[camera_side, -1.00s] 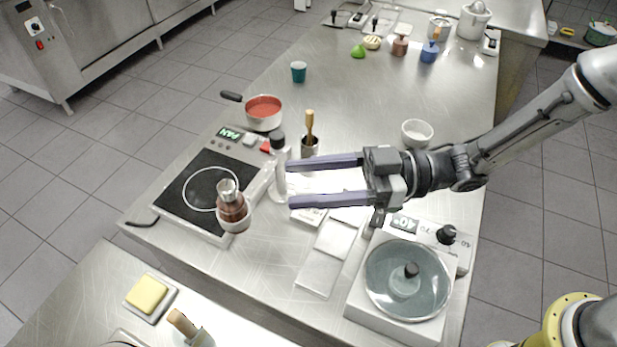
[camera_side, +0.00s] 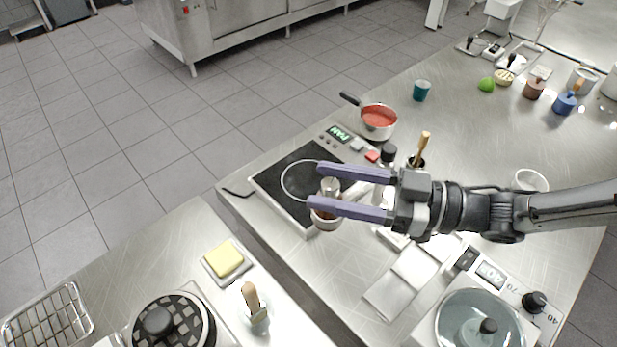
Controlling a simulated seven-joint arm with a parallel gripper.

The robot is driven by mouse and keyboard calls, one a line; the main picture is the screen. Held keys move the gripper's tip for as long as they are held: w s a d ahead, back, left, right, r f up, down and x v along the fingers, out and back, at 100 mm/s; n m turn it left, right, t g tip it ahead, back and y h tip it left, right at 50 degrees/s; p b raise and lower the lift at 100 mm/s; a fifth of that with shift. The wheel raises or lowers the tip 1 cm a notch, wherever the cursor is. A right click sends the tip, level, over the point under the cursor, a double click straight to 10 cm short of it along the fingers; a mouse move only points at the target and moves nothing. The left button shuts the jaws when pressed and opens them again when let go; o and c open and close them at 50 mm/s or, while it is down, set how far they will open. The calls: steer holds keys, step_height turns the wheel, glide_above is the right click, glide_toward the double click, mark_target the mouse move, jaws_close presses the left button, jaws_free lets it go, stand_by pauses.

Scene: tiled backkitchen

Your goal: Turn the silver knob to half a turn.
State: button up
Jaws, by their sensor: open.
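The silver knob (camera_side: 330,186) appears to be the shiny metal top of a brown mill-like body, which stands in a pale round cup (camera_side: 325,221) beside the hob's front corner. My gripper (camera_side: 314,186) is open and reaches in from the right. Its two purple fingers lie one on each side of the knob in the picture, with the knob between them near the tips. I see no contact, and I cannot tell whether the fingers are level with the knob. The lower finger hides most of the brown body.
A black hob (camera_side: 280,181) lies behind and left. A red-filled pan (camera_side: 379,121) and a dark-capped bottle (camera_side: 388,154) stand beyond. A water bath (camera_side: 455,318) is at front right. A yellow sponge (camera_side: 223,258) lies on the near counter, across a gap.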

steer(key=shift+w+a, duration=0.2)
steer(key=shift+a, duration=0.7)
steer(key=shift+w+a, duration=0.15)
steer(key=shift+a, duration=0.75)
jaws_close()
